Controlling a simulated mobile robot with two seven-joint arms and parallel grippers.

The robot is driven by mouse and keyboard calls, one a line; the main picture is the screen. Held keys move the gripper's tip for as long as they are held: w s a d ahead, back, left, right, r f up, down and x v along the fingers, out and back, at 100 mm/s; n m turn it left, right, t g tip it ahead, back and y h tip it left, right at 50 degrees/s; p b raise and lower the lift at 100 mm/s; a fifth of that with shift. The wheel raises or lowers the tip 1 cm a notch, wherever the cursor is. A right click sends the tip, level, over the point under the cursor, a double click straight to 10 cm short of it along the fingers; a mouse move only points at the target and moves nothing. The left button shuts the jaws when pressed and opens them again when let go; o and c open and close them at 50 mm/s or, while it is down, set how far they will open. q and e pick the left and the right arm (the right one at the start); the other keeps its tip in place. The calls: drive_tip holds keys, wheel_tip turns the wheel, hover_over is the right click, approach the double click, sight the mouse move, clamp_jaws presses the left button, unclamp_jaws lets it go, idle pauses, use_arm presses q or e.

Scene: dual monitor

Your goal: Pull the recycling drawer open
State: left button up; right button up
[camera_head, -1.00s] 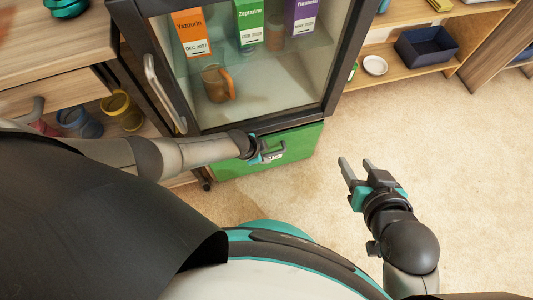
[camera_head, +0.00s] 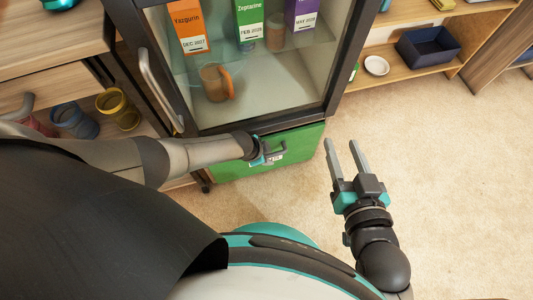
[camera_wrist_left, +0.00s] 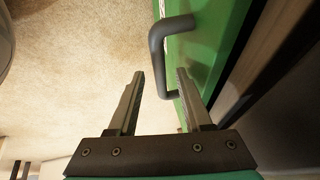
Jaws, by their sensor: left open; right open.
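The green recycling drawer (camera_head: 237,168) sits below the glass-door cabinet in the head view and looks closed. Its dark bar handle (camera_head: 277,150) is on its front; the handle also shows in the left wrist view (camera_wrist_left: 157,50). My left gripper (camera_head: 268,153) is at the drawer front beside the handle, partly hidden by its own arm. In the left wrist view my left gripper (camera_wrist_left: 158,90) is open, with the handle's near end just beyond and between the fingertips. My right gripper (camera_head: 343,142) is open and empty over the carpet, right of the drawer.
The glass-door cabinet (camera_head: 228,127) holds cartons and a mug (camera_head: 216,83). Open shelves with mugs (camera_head: 118,108) stand at the left. A low shelf with a dark blue bin (camera_head: 427,50) and a white bowl (camera_head: 377,66) is at the back right. The carpet (camera_head: 450,170) at the right is clear.

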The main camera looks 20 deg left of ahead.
use_arm(q)
clamp_jaws()
idle(0.3)
idle(1.1)
